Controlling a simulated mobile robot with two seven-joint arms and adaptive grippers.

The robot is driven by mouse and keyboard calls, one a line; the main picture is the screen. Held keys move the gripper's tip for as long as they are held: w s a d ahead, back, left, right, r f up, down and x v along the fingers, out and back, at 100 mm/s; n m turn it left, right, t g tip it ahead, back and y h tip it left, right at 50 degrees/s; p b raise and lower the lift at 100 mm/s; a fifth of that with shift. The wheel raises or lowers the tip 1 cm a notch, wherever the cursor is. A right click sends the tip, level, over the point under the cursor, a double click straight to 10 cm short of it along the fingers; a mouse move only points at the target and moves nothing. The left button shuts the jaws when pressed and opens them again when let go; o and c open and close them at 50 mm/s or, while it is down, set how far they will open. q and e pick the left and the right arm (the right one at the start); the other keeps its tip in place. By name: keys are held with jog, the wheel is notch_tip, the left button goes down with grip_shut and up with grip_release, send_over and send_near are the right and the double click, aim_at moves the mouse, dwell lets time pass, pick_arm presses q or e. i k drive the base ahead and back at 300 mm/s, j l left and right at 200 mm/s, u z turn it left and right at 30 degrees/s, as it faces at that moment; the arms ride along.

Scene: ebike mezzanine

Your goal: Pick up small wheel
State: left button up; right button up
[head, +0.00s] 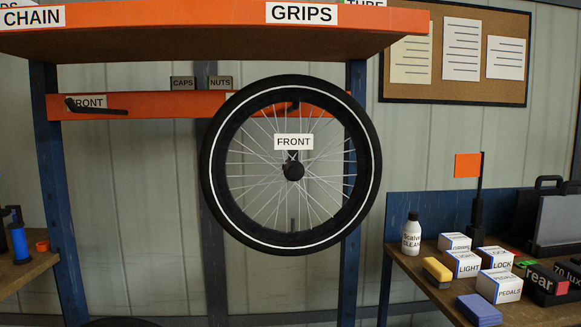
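A wheel (372,165) with a black tyre, a thin white ring and silver spokes hangs upright in the middle of the head view. It is in front of the orange crossbar (150,107) of the rack. A white "FRONT" label (293,142) shows at its upper middle, above the dark hub (293,171). A hook shows behind the spokes near the top of the rim; how the wheel rests on it is not clear. Neither of my grippers is in view.
An orange shelf (200,43) overhangs the wheel. An empty dark hook (95,107) is at left. A wooden bench (430,285) at right holds a bottle (412,235), several boxes and a yellow sponge (437,270). A dark curved edge (120,323) shows at the bottom.

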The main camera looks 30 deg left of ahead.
aim_at(259, 96)
jog(key=i+u, duration=0.1)
jog(key=u, duration=0.3)
jog(key=i+l+u, duration=0.1)
jog(key=u, duration=0.25)
jog(key=i+l+u, duration=0.35)
jog(key=l, duration=0.3)
jog(key=i+l+u, duration=0.15)
jog(key=i+l, duration=0.05)
jog(key=l, duration=0.1)
